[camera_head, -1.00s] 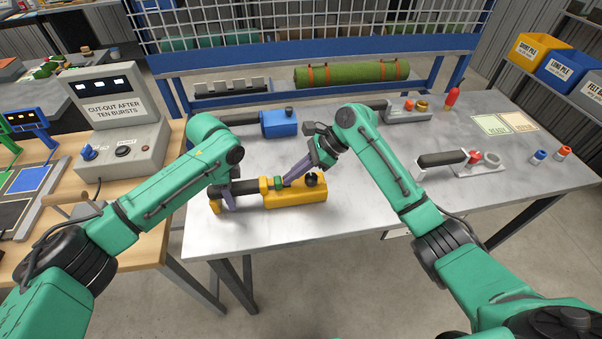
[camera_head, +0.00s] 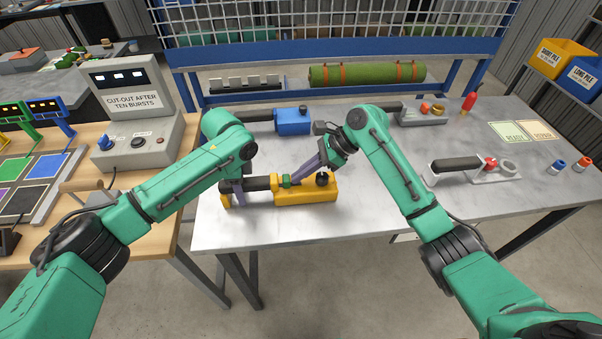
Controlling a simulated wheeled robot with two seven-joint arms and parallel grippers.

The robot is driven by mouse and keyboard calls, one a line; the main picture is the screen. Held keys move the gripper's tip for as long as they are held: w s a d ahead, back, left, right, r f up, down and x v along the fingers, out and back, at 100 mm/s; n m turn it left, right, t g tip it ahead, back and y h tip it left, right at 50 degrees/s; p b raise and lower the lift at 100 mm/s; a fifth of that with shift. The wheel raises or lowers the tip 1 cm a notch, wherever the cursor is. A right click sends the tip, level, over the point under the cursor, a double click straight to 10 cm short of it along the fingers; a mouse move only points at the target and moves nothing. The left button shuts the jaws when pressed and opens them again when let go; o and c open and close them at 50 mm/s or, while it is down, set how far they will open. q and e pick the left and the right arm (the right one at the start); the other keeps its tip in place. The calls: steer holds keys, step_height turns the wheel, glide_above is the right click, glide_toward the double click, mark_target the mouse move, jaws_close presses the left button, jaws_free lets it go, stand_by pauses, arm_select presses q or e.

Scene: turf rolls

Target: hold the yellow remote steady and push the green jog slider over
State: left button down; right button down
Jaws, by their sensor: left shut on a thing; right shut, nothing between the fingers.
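The yellow remote (camera_head: 308,198) lies on the grey workbench, with a black grip at its left and a black knob on top near its right end. The small green jog slider (camera_head: 287,181) sits on top near the left end of the yellow body. My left gripper (camera_head: 238,195) is shut on the remote's black grip, near its yellow left end. My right gripper (camera_head: 295,179) is shut and empty, its tips low at the right side of the green slider. I cannot tell whether they touch it.
A blue remote (camera_head: 292,121) lies behind, between my arms. A grey device with a red knob (camera_head: 490,162) and READY and HORN cards (camera_head: 522,131) are at the right. A control box (camera_head: 135,140) stands on the wooden table at left. The bench front is clear.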

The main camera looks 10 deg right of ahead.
arm_select(q)
steer(key=shift+s+d+f, duration=0.15)
steer(key=shift+d+f, duration=0.05)
steer(key=shift+d, duration=0.05)
arm_select(e)
steer(key=shift+s+a+r, duration=0.1)
steer(key=shift+a+r, duration=0.05)
steer(key=shift+a, duration=0.05)
stand_by(0.5)
arm_select(q)
steer(key=shift+a, duration=0.2)
arm_select(e)
steer(key=v, duration=1)
steer(key=shift+d, duration=0.1)
arm_select(q)
steer(key=shift+c, duration=1.8)
jaws_free()
steer(key=shift+w, duration=0.25)
arm_select(e)
steer(key=shift+d+f, duration=0.1)
steer(key=shift+f, duration=0.15)
